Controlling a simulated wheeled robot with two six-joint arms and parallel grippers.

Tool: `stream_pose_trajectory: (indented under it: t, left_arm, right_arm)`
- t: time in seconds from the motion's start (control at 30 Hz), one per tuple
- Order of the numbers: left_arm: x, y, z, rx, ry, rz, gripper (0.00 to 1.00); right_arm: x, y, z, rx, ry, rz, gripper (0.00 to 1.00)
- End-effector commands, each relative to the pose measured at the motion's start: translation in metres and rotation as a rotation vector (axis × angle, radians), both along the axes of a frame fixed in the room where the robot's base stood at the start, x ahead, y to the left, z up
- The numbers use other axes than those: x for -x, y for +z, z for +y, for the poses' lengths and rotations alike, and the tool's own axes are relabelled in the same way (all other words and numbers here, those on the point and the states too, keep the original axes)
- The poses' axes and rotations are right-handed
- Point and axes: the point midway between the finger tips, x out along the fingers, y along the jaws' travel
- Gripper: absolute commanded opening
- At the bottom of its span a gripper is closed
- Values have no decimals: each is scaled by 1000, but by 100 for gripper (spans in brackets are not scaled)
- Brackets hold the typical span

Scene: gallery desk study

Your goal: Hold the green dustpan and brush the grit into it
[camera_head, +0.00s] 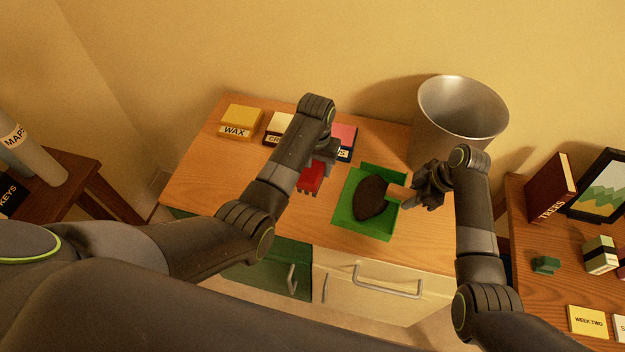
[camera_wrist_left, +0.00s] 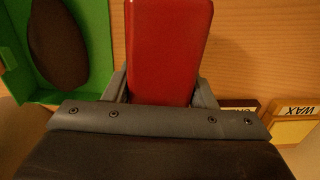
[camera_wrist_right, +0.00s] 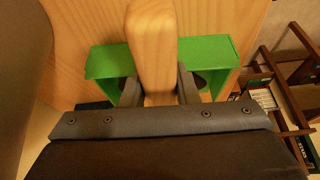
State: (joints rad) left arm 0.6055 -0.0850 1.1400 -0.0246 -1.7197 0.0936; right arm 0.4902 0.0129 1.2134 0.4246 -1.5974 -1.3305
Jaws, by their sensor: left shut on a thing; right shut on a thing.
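The green dustpan (camera_head: 345,207) lies on the wooden desk, with a dark brown oval mass (camera_head: 370,197) in it, which looks like the grit. My right gripper (camera_head: 412,192) is shut on the dustpan's wooden handle (camera_wrist_right: 152,45), at the pan's right side. The green pan also shows behind the handle in the right wrist view (camera_wrist_right: 212,48). My left gripper (camera_head: 322,163) is shut on a red block-shaped brush (camera_head: 311,178), just left of the pan and apart from it. The brush fills the middle of the left wrist view (camera_wrist_left: 168,45). Its underside is mostly hidden.
A metal bin (camera_head: 455,115) stands at the desk's back right. Several labelled boxes, one marked WAX (camera_head: 240,120), line the back edge. The desk's left part is clear. A side table at right holds a book (camera_head: 551,188) and a picture frame (camera_head: 602,188).

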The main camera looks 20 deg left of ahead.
Motion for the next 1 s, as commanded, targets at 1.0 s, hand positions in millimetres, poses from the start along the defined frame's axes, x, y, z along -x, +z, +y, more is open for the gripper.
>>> stream_pose_trajectory:
  t: [1.0]
  left_arm:
    - [42,-42,133,-4,-9,1,33]
  right_arm:
    - [0,0,0,1,-1,0,7]
